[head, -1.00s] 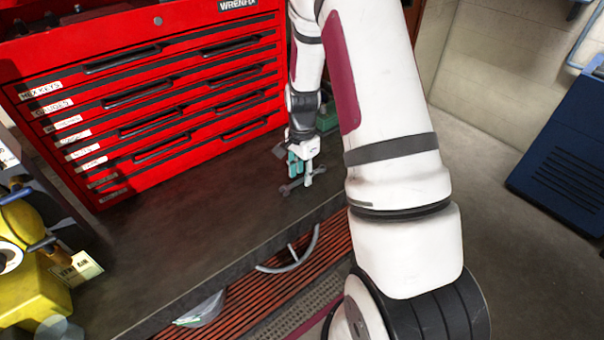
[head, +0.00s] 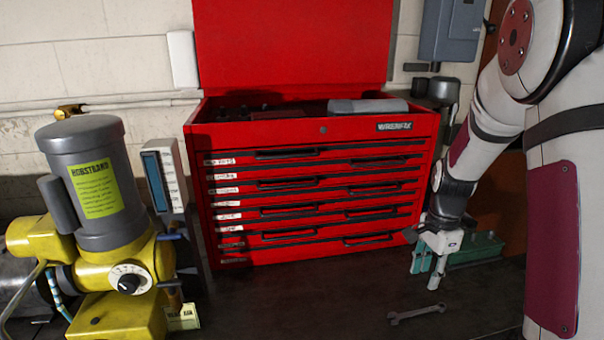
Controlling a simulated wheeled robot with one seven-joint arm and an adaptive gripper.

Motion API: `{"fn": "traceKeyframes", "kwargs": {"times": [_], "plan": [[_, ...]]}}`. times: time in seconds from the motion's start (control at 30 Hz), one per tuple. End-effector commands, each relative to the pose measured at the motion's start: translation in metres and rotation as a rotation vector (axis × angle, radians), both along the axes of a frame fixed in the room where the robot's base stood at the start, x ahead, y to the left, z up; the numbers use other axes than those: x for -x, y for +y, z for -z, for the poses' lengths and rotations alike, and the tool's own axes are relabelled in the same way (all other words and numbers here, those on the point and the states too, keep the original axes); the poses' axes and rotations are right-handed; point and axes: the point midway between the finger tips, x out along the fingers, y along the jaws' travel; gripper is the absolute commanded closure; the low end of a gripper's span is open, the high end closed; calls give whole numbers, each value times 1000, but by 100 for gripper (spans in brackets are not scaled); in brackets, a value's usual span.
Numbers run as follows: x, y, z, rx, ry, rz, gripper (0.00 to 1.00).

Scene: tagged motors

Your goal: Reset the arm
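My arm comes down on the right side of the head view and ends in my gripper (head: 424,279), which points down over the dark workbench (head: 310,305). Its two fingers stand apart, with nothing visible between them. A grey open-end wrench (head: 417,314) lies flat on the bench in front of and below the fingers, apart from them in this view.
A red tool chest (head: 310,130) with its lid up stands at the back, drawers shut. A yellow and grey motor (head: 95,210) with a tag (head: 183,318) is at left. A green case (head: 475,248) sits behind my gripper. The middle bench is clear.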

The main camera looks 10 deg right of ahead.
Motion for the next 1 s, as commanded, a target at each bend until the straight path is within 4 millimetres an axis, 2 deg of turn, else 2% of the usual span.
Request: {"fn": "traceKeyframes", "kwargs": {"times": [0.13,0.27,0.4,0.6,0.8,1.0], "plan": [[3,18,-32,8,-42,-107,66],[16,45,-77,24,-99,-283,66],[37,75,-120,55,-161,-487,66],[78,114,-169,115,-240,-777,66],[126,145,-201,202,-310,-1062,66],[173,166,-217,300,-362,-1316,66]]}}
